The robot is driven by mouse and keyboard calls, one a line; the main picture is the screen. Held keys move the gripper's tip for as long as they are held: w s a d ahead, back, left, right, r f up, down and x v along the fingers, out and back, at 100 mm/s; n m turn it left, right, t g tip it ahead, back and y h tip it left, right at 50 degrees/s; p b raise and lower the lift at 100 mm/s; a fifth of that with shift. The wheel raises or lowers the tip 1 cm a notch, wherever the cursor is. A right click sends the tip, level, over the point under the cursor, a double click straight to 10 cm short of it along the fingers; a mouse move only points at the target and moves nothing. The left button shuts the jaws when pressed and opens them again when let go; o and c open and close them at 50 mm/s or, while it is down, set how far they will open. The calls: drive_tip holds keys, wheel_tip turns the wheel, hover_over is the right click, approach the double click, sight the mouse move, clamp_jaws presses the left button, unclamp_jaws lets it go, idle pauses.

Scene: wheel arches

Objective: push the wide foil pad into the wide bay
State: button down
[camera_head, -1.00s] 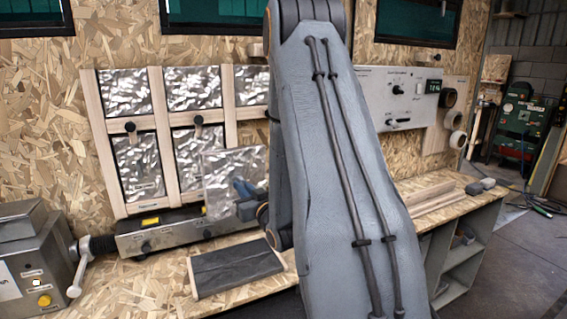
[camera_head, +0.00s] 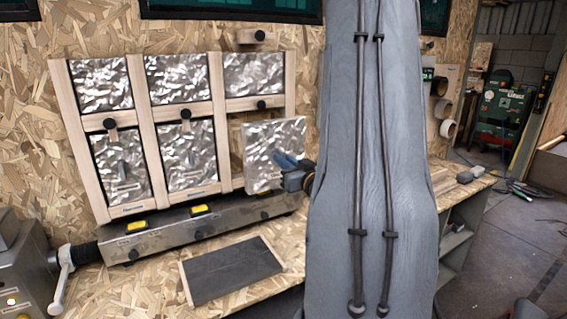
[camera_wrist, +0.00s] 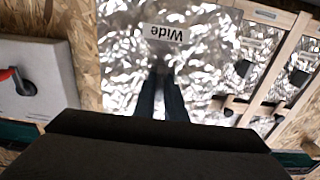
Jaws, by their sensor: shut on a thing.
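My gripper (camera_head: 294,172) is shut on a foil pad (camera_head: 262,143) and holds it upright in front of the wooden frame's lower right bay (camera_head: 236,128). In the wrist view the foil pad (camera_wrist: 123,68) fills the middle, and its label reads "Wide", upside down. The fingertips (camera_wrist: 160,84) meet on it just by that label. In the head view the pad overlaps the bay's right side and stands nearer the camera. The bay's bare board shows along the pad's left and top edges; the rest is hidden.
The wooden frame (camera_head: 222,145) has foil in its other bays, with black knobs on the rails. A metal ledge (camera_head: 165,232) with yellow labels runs below. A dark board (camera_head: 232,270) lies on the bench. A grey machine (camera_head: 18,265) with a crank stands left.

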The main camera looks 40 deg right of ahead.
drive_tip(key=b+x, duration=0.3)
drive_tip(key=x, duration=1.2)
drive_tip(key=shift+f, duration=0.2)
idle(0.6)
drive_tip(key=shift+a, duration=0.1)
idle(0.6)
drive_tip(key=c, duration=1.8)
unclamp_jaws()
drive_tip(key=shift+w, duration=0.1)
drive_tip(key=shift+o, duration=0.3)
drive_tip(key=v, duration=1.5)
drive_tip(key=shift+s, duration=0.4)
drive_tip(key=shift+w+a, duration=0.1)
